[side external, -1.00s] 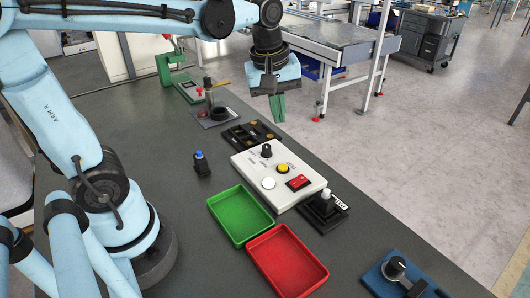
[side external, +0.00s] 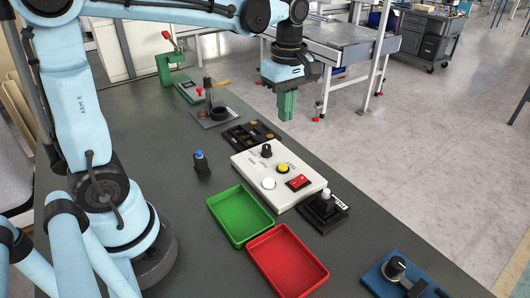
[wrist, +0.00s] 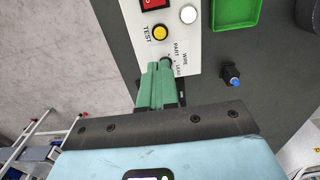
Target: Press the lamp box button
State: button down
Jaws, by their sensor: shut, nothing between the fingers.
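The white lamp box (side external: 245,165) sits on the dark bench. It carries a yellow button (side external: 283,169), a round white lamp (side external: 268,183), a red rocker switch (side external: 299,182) and a black knob (side external: 266,150). My gripper (side external: 287,119) is shut and empty, with green fingers pointing down, in the air beyond the box's far side. In the wrist view the fingertips (wrist: 162,66) overlap the box's knob end and partly hide the knob. The yellow button (wrist: 160,33), beside the word TEST, shows clear of the fingers.
A green tray (side external: 238,232) and a red tray (side external: 322,272) lie in front of the box. A black-based device with a white-topped lever (side external: 325,196) stands close on its right. A blue-topped post (side external: 199,156) stands left. A black compartment tray (side external: 232,141) lies behind.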

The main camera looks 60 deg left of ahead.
aim_at(283, 166)
notch_tip(283, 166, down, 13)
jog(key=shift+f, duration=0.1)
dwell(0.5)
jog(key=shift+f, duration=0.95)
jog(key=shift+w+r, duration=0.1)
notch_tip(283, 166, up, 14)
jog(key=shift+r, duration=0.25)
dwell(0.8)
